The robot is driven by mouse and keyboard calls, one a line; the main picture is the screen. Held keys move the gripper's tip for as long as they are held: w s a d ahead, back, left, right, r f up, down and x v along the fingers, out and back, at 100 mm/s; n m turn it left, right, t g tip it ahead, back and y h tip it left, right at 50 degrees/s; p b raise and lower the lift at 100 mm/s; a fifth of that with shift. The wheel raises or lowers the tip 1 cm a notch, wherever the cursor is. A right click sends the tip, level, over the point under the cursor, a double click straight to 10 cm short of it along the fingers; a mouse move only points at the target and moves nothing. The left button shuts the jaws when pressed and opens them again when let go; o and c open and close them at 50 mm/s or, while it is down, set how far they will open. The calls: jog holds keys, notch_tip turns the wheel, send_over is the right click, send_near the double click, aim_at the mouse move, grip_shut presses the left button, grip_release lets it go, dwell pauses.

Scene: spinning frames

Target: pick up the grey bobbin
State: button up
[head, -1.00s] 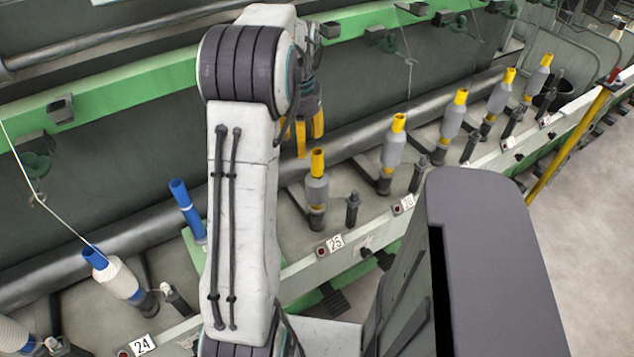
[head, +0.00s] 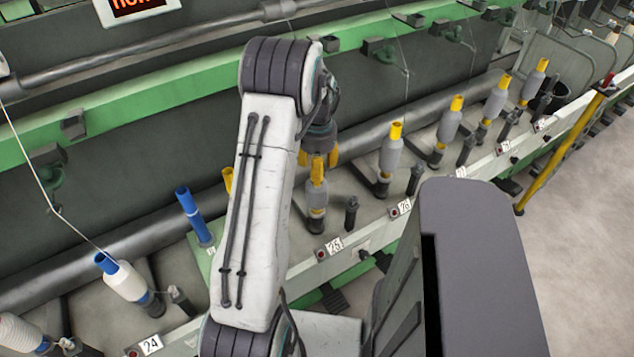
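Several grey bobbins on yellow tubes stand in a row along the machine. The nearest grey bobbin (head: 317,196) stands upright on its spindle above label 25, its yellow tube top pointing up. My gripper (head: 318,160) hangs over this bobbin with its yellow fingers pointing down. The fingers are apart, one on each side of the tube top in the picture. I cannot tell whether they touch it or how the depth lines up. Another grey bobbin (head: 392,153) stands to the right, clear of my gripper.
A short empty dark peg (head: 351,214) stands just right of the nearest grey bobbin. Blue tubes (head: 194,215) and a white bobbin (head: 127,281) are at the left. A yellow tube (head: 228,179) is partly hidden behind my arm. A green rail (head: 215,98) runs behind.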

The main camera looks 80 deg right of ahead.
jog(key=shift+f, duration=0.45)
jog(key=shift+c, duration=0.5)
grip_shut()
